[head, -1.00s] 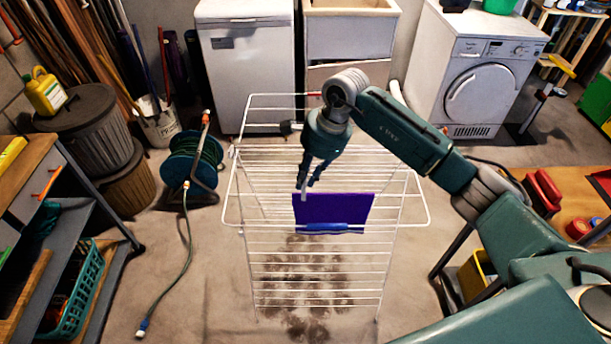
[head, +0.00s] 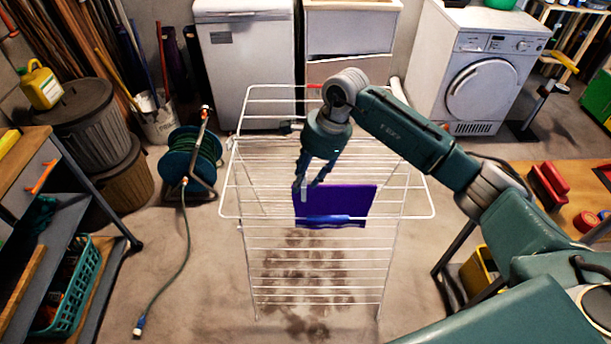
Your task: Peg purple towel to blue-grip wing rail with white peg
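The purple towel (head: 350,200) hangs over the front wing rail of the white drying rack (head: 427,190). The blue grip (head: 325,219) of that rail shows along the towel's lower front. My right gripper (head: 305,184) points down at the towel's upper left corner. A small white peg (head: 304,193) is between its fingertips, and its lower end overlaps the towel edge. The fingers appear closed on the peg, and I cannot tell if the peg grips the rail. My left gripper is not in view.
A red grip (head: 315,91) is on the rack's far rail. A hose reel (head: 190,158) stands left of the rack, its hose on the floor. A dryer (head: 480,75) and white cabinet (head: 246,65) stand behind. A workbench (head: 40,190) is at left. Floor around the rack is mostly clear.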

